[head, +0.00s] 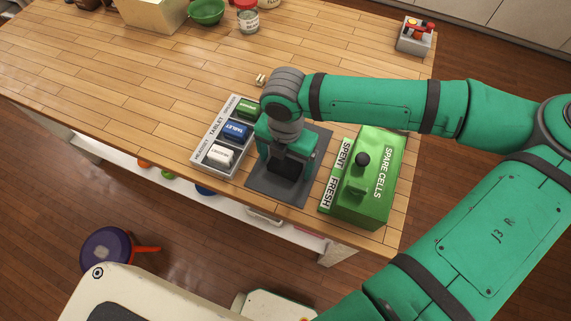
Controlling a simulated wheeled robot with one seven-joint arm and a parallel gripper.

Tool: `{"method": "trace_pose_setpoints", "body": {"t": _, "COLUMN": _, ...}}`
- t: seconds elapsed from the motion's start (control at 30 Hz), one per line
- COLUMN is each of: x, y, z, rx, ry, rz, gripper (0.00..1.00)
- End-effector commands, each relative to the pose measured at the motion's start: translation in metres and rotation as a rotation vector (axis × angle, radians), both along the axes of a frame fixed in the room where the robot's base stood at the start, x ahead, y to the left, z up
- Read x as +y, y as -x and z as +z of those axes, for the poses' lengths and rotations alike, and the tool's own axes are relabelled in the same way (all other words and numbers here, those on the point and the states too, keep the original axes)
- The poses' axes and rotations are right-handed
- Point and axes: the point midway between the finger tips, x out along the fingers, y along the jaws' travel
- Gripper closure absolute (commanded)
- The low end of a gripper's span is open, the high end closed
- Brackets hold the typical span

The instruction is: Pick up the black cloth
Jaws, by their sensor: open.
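My gripper (284,152) is above a dark grey mat (259,189) near the front edge of the wooden table, pointing down with its jaws open. A black patch (286,170) shows just under and between the jaws, over the mat. It may be the black cloth, but I cannot tell it surely from the gripper's own dark parts. The gripper covers much of the mat, and whether it touches anything there is hidden.
A grey tray (205,142) with labelled green, blue and white blocks stands close left of the gripper. A green "SPARE CELLS" box (378,190) with a black knob stands close right. A green bowl (206,12) and a can (247,20) are at the back.

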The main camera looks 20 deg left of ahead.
Motion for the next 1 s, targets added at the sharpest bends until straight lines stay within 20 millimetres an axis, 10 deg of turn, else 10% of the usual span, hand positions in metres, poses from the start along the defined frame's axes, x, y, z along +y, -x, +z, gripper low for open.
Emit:
{"method": "trace_pose_setpoints", "body": {"t": 0.23, "x": 0.0, "y": 0.0, "z": 0.0, "rx": 0.0, "ry": 0.0, "rz": 0.0, "gripper": 0.55}}
{"method": "trace_pose_setpoints", "body": {"t": 0.67, "x": 0.0, "y": 0.0, "z": 0.006, "rx": -0.001, "ry": 0.0, "rz": 0.0, "gripper": 0.56}}
{"method": "trace_pose_setpoints", "body": {"t": 1.0, "x": 0.021, "y": 0.006, "z": 0.054, "rx": -0.002, "ry": -0.003, "rz": 0.007, "gripper": 0.56}}
